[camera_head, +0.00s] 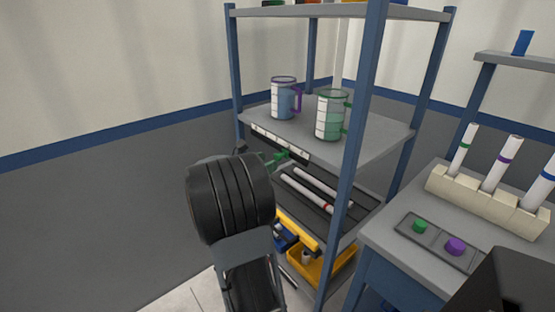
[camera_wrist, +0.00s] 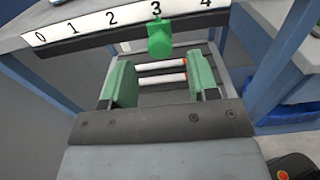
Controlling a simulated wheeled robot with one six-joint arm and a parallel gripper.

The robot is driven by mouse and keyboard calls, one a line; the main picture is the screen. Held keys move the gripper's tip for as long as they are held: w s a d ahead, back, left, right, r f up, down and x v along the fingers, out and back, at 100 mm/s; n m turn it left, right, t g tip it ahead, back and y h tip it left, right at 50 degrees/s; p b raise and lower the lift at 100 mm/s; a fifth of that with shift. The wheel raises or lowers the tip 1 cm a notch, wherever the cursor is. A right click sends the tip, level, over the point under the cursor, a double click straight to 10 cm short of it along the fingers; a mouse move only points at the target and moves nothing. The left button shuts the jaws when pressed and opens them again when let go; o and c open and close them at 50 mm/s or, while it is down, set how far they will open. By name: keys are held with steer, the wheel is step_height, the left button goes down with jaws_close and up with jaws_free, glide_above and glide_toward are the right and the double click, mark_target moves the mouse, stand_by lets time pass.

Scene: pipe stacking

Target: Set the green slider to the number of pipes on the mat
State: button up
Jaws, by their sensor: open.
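The number strip (camera_wrist: 72,29) runs along the front edge of a shelf and shows 0 to 4 in the wrist view. The green slider (camera_wrist: 159,38) hangs below it at the 3. My gripper (camera_wrist: 160,68) is open, with one green finger on each side of the slider in the picture and visible gaps between. It also shows in the head view (camera_head: 277,160), by the strip. On the lower shelf, two white pipes lie side by side on a dark ribbed mat, a nearer pipe (camera_head: 305,194) and a farther pipe (camera_head: 322,186). Red ends show in the wrist view.
A purple-handled mug (camera_head: 284,99) and a green-handled mug (camera_head: 329,115) stand on the shelf above the strip. Blue posts frame the rack. A yellow bin (camera_head: 323,267) sits below. At right, a table holds a pipe rack (camera_head: 487,199) and a panel with two buttons (camera_head: 437,238).

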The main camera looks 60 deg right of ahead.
mark_target(277, 157)
steer(key=shift+x, duration=2.55)
steer(key=shift+c, duration=0.4)
jaws_close()
